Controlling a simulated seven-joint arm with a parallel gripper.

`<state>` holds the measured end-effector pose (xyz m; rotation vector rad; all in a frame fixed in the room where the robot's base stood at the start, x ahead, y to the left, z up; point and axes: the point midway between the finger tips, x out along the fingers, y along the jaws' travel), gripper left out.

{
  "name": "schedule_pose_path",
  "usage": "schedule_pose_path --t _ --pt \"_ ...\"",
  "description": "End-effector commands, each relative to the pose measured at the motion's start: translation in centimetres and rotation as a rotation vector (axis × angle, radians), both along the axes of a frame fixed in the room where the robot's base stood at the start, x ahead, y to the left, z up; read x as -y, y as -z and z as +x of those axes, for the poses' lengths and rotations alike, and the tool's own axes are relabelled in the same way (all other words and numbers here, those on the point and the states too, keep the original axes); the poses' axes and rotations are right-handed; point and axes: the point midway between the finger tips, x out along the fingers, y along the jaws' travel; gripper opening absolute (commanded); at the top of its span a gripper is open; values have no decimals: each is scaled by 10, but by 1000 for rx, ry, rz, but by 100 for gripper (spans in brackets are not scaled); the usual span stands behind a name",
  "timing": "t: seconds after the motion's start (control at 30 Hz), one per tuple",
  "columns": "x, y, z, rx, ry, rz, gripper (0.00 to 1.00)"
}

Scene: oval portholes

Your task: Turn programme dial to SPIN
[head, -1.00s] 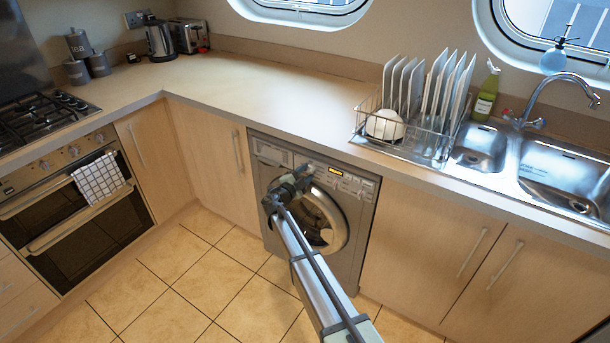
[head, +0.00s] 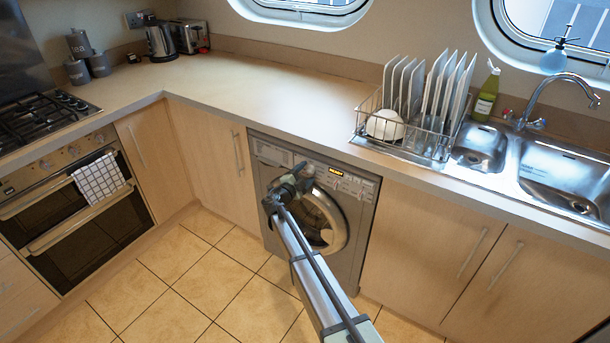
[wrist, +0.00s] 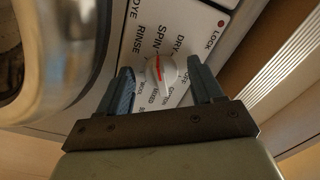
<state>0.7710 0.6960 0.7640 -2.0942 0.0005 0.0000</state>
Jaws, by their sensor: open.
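The programme dial (wrist: 167,76) is a white round knob with a red line on its face, in the wrist view. It sits on the washing machine's white label panel. The upper end of the red line points toward the word SPIN (wrist: 161,41), with RINSE to the left and DRY to the right. My gripper (wrist: 160,68) is open, with one finger on each side of the dial. I cannot tell whether the fingers touch it. In the head view my gripper (head: 304,170) is at the washing machine's (head: 357,215) upper front and hides the dial.
The machine's round door (head: 335,228) is just below my gripper. The worktop (head: 245,88) overhangs above. A dish rack (head: 405,138) with plates stands on the worktop, left of the sink (head: 560,170). The tiled floor (head: 185,262) is clear.

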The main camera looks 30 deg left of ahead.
Motion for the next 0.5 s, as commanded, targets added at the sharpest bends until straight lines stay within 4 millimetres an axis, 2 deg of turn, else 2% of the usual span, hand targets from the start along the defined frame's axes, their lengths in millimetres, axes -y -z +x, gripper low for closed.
schedule_pose_path --t 0.27,0.37,0.5 --pt "0 0 -7 0 -1 0 66" --pt "1 0 -18 0 -1 0 66" --pt "1 -1 -44 0 -2 0 66"
